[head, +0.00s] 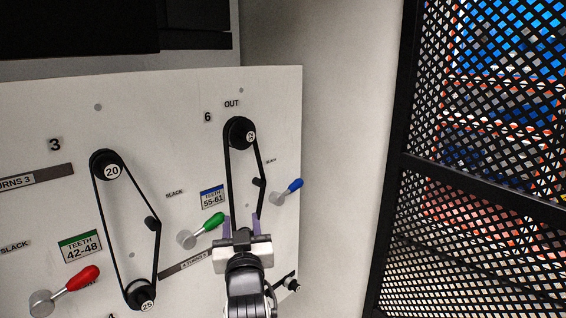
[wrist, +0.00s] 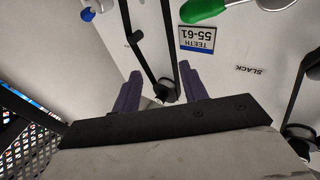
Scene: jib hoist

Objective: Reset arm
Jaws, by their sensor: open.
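My gripper (head: 241,228) is in front of the white panel, over the lower part of the right-hand belt loop (head: 229,180). In the wrist view its two purple fingers (wrist: 158,92) are spread apart. A small dark pulley (wrist: 165,90) shows between them, with the belt running up from it. I see nothing held. I cannot tell whether the fingers touch the belt or pulley. In the head view my arm hides the bottom of that loop. Its top pulley (head: 240,133) is under the "OUT" label.
The white panel (head: 180,110) carries a left belt loop (head: 98,215) and red (head: 82,278), green (head: 208,227) and blue (head: 293,186) levers. The green and blue levers flank the right loop. A black mesh fence (head: 480,180) stands at the right. A plain wall lies between.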

